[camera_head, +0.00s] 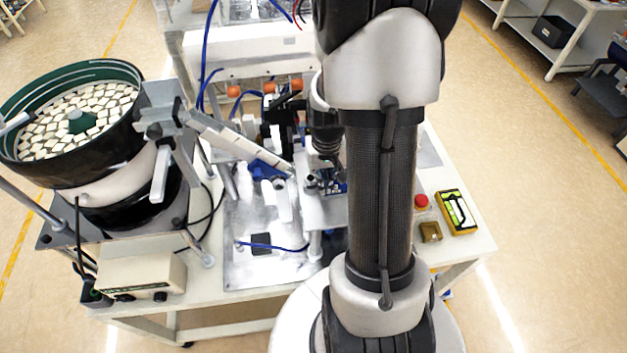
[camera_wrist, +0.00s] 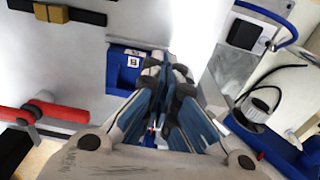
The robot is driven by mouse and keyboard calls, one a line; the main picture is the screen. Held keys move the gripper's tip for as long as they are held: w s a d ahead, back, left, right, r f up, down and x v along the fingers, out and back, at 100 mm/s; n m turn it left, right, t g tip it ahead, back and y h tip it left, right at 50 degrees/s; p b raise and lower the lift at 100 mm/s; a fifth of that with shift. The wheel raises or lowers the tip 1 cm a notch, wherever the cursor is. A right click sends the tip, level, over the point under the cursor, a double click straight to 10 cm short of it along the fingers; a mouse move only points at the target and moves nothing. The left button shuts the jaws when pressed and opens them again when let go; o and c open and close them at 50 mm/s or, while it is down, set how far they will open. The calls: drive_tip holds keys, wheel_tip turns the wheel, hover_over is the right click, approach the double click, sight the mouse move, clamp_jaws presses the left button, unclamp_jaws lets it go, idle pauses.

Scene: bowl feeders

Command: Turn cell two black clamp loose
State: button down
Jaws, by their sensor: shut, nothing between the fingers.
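My gripper (camera_wrist: 160,112) is shut and empty in the wrist view, its fingers together over a blue block with a white label marked like an 8 (camera_wrist: 132,62). In the head view my gripper (camera_head: 328,172) is partly hidden by my arm, low over the small metal fixture on the work plate. In the wrist view a black bar-like part (camera_wrist: 12,150) lies at the lower left edge, next to a red lever (camera_wrist: 62,116); I cannot tell whether this is the cell two black clamp. No cell number is readable.
A bowl feeder (camera_head: 75,165) full of pale tiles stands left, its track (camera_head: 235,140) running toward the fixture. Orange knobs (camera_head: 268,87) stand behind. A red button (camera_head: 421,201) and a yellow device (camera_head: 457,212) sit on the right of the table. Blue hoses cross the plate.

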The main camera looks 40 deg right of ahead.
sight(324, 197)
drive_tip(key=shift+s+a+f+b, duration=0.15)
drive_tip(key=shift+f+b, duration=0.25)
drive_tip(key=shift+f, duration=0.4)
drive_tip(key=shift+s+a+f+b, duration=0.1)
drive_tip(key=shift+f+b, duration=0.3)
drive_tip(key=shift+f, duration=0.4)
drive_tip(key=shift+w+d+f+b, duration=0.45)
drive_tip(key=shift+w+f, duration=0.1)
drive_tip(key=shift+w, duration=0.15)
idle(0.4)
drive_tip(key=shift+w+f, duration=0.2)
drive_tip(key=shift+w, duration=0.1)
drive_tip(key=c, duration=2)
unclamp_jaws()
drive_tip(key=shift+w+d+f, duration=0.3)
drive_tip(key=shift+w+d, duration=0.2)
drive_tip(key=shift+w, duration=0.05)
drive_tip(key=shift+w+d+f, duration=0.3)
drive_tip(key=shift+w+d, duration=0.15)
drive_tip(key=shift+w, duration=0.1)
drive_tip(key=shift+c, duration=0.2)
drive_tip(key=shift+s+a+r, duration=0.1)
drive_tip(key=shift+a, duration=0.1)
drive_tip(key=shift+c, duration=0.6)
drive_tip(key=shift+r, duration=0.3)
drive_tip(key=shift+c, duration=0.2)
